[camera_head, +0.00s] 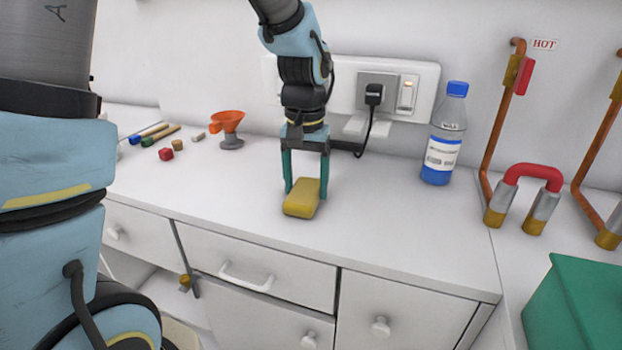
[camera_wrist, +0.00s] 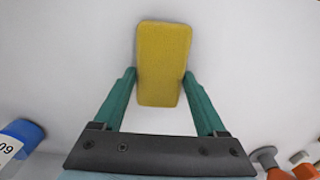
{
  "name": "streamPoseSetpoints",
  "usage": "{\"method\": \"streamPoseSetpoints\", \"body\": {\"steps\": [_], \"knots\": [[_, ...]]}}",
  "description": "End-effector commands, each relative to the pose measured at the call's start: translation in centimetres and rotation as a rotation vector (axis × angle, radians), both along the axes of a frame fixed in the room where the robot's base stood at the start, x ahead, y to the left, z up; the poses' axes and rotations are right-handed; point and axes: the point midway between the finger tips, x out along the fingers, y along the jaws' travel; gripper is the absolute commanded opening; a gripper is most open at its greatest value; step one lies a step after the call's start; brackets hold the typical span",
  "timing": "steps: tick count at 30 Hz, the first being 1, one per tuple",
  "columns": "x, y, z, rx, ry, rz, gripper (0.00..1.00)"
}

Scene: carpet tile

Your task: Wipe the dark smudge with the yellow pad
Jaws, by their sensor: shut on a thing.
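The yellow pad (camera_head: 302,198) is a small rounded block on or just above the white counter top. My gripper (camera_head: 306,185) points down with its green fingers shut on the pad's two sides. In the wrist view the pad (camera_wrist: 164,65) stands out lengthwise between the fingertips (camera_wrist: 160,85). I see no dark smudge in either view; it may be under the pad or hidden behind my arm. I cannot tell whether the pad touches the counter.
A bottle with blue liquid (camera_head: 444,135) stands at the back right, near a wall socket (camera_head: 378,93). The counter between is clear.

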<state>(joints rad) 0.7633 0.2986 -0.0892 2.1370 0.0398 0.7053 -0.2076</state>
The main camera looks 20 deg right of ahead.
Motion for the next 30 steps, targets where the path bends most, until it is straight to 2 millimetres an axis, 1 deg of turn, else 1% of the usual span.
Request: {"method": "streamPoseSetpoints", "body": {"steps": [5, 13, 18, 25, 30], "knots": [[-0.5, 0.5, -0.1, 0.003, 0.003, 0.000, 0.29], [-2.1, 2.0, 0.0, 0.004, 0.003, 0.000, 0.29], [-2.7, 2.6, 0.1, 0.003, 0.003, 0.001, 0.29], [-2.7, 2.6, -0.2, 0.003, 0.002, 0.001, 0.29], [-2.1, 2.0, -0.1, 0.003, 0.002, 0.001, 0.29]]}}
